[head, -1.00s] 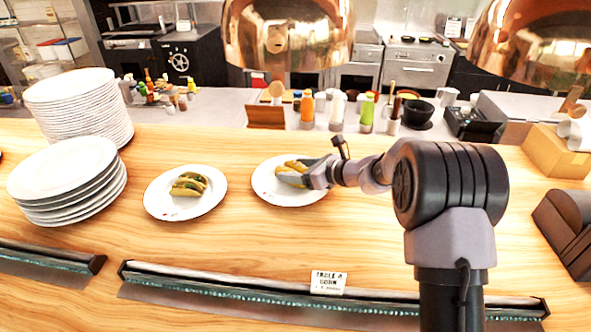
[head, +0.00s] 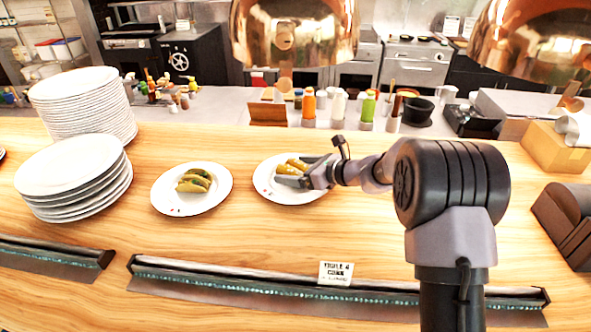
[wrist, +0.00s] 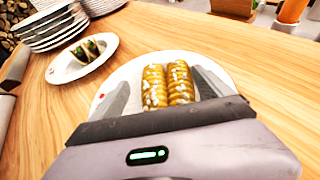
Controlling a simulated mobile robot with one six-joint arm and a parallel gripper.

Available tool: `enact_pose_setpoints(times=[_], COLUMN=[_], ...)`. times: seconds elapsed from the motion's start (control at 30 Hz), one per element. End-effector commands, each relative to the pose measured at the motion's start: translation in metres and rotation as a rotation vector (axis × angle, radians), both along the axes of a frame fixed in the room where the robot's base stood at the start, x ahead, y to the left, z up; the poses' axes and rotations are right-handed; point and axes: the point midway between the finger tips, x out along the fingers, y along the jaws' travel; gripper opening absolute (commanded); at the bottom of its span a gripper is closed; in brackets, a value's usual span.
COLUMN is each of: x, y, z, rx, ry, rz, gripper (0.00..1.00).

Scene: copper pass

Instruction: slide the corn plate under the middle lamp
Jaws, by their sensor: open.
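The corn plate (head: 262,186) is a white plate with corn cobs (head: 291,166) on it, on the wooden counter below a copper lamp (head: 292,32). In the wrist view, two cobs (wrist: 167,84) lie side by side on the plate (wrist: 135,70). My gripper (head: 283,172) is open, its fingers apart over the plate with the cobs between them. I cannot tell whether the fingers touch the plate or the cobs. A second copper lamp (head: 535,38) hangs at the right; no further lamp shows.
A plate with tacos (head: 205,206) stands left of the corn plate. Plate stacks (head: 75,180) fill the left. A card (head: 336,273) stands by the front rail (head: 220,281). A cardboard box (head: 553,148) is at right. Bare wood lies in front of the plates.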

Motion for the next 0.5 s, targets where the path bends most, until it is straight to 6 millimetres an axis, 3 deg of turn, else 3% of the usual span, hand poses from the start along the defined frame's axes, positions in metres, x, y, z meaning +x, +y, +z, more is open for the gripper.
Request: enact_pose_setpoints(times=[0.23,0.5], x=[-0.007,-0.040], y=[-0.012,-0.062], z=[0.007,0.034], rx=[0.000,0.000], ry=[-0.001,0.001], rz=[-0.002,-0.004], gripper=[0.91,0.91])
